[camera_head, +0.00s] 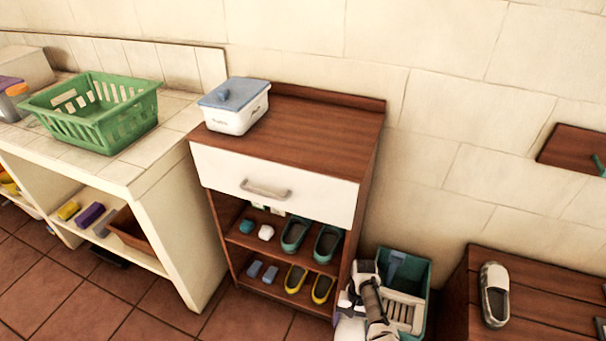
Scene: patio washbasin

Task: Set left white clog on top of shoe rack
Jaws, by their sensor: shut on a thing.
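One white clog (495,295) with a grey inside lies on a brown slatted wooden top (535,297) at the lower right. I cannot tell whether it is the left or the right clog. A brown wooden cabinet (325,120) with a white drawer and open shelves of shoes stands in the middle. I cannot tell for certain which of these two is the shoe rack. My arm shows at the bottom centre, in front of a green crate. My gripper's fingers and anything in them do not show.
A white box with a blue lid (235,103) stands on the cabinet's left part; its right part is clear. The green crate (421,280) stands beside the cabinet. A green basket (100,115) is on the tiled counter. A small wall shelf (575,150) juts out at right.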

